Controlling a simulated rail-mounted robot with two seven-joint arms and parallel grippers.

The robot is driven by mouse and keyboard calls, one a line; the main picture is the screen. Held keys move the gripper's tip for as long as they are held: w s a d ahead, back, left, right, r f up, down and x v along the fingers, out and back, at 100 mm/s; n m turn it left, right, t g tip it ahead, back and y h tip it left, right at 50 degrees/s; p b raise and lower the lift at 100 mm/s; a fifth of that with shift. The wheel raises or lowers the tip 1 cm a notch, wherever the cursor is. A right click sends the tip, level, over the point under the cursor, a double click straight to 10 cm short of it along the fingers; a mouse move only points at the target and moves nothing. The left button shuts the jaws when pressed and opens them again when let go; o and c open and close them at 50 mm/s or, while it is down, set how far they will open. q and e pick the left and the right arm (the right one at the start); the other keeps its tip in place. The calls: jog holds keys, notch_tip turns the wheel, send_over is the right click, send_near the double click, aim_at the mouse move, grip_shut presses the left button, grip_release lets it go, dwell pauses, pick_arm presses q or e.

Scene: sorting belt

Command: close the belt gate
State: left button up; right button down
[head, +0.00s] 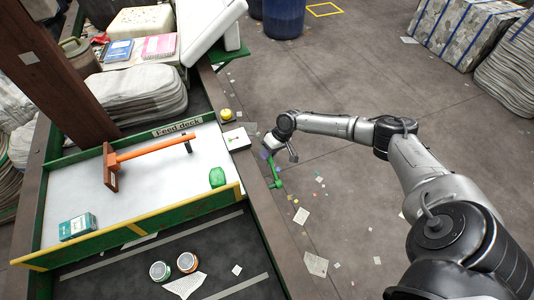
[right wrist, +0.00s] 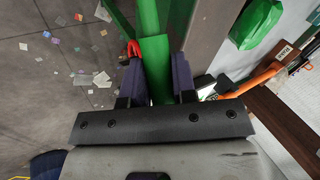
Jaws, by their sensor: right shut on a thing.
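My right gripper (head: 268,152) is beyond the right edge of the feed deck, at a green lever (head: 276,177). In the right wrist view the gripper (right wrist: 157,82) is shut on the green lever (right wrist: 155,52), which passes between its two dark fingers. A small red-orange part shows beside the left finger. No part is labelled as the belt gate; a low green wall with yellow stripes (head: 140,228) runs between the white deck and the dark belt. My left gripper is not in view.
The white feed deck (head: 75,190) holds an orange rake-like tool (head: 150,153), a green block (head: 217,177) and a teal box (head: 77,227). Two tins (head: 187,262) sit on the dark belt. A yellow button (head: 226,114) and a white card (head: 237,139) are near my right gripper.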

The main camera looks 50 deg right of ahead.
jog(key=shift+d+f, duration=0.1)
jog(key=shift+f, duration=0.1)
jog(key=c, duration=0.9)
grip_release()
jog(key=shift+r, duration=0.1)
jog(key=shift+r, duration=0.1)
jog(key=shift+b+v, duration=0.35)
jog(key=shift+v, duration=6.4)
